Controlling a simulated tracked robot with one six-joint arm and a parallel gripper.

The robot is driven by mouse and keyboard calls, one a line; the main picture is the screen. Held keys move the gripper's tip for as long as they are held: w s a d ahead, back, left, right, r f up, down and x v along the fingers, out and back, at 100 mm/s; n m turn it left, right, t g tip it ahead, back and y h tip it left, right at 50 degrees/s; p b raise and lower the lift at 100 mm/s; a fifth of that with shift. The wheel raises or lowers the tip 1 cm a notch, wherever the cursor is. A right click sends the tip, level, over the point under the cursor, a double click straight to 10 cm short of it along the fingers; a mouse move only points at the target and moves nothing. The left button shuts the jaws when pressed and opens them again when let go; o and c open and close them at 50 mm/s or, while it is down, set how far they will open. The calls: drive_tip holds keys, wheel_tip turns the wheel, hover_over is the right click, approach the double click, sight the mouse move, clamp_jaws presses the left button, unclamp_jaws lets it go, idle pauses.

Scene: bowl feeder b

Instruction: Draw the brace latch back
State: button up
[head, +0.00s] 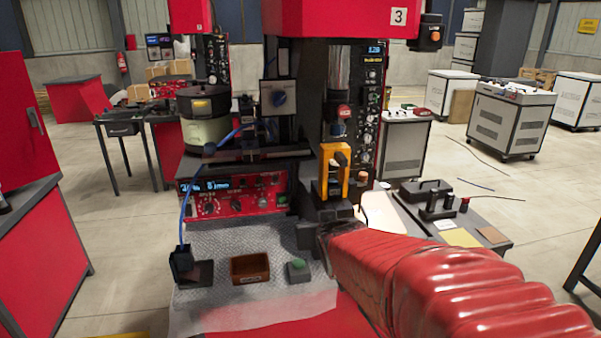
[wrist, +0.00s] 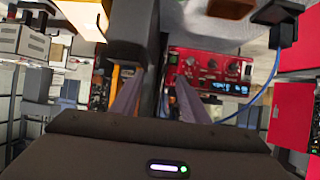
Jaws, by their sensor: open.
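An orange bracket (head: 334,172) with a black knob or lever (head: 340,159) stands at the front of the red press, just beyond my arm's end; I take this to be the brace latch. My gripper (head: 325,215) is in front of and below it, partly hidden by my own red arm. In the wrist view, my gripper (wrist: 155,85) shows two fingers apart, with a dark gap between them. A strip of orange (wrist: 121,76) shows beside the left finger, largely covered. I cannot tell whether a finger touches it. I see nothing held.
A red control panel (head: 228,198) is left of the bracket, under the bowl feeder (head: 205,125). A brown tray (head: 250,267) and a green-button box (head: 298,270) sit on the front plate. A blue cable (head: 184,215) hangs at left. A side table (head: 460,237) stands right.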

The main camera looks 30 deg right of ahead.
drive_tip(key=w+d+m+t+h, duration=0.1)
drive_tip(key=w+d+t+h, duration=0.15)
drive_tip(key=d, duration=0.65)
drive_tip(key=m+t+h, duration=0.1)
drive_tip(key=h, duration=0.1)
approach(364, 177)
drive_tip(key=shift+v, duration=1.1)
drive_tip(key=shift+w, duration=0.2)
drive_tip(key=x, duration=1.3)
drive_tip(key=shift+w+d, duration=0.15)
drive_tip(key=shift+d, duration=0.05)
clamp_jaws()
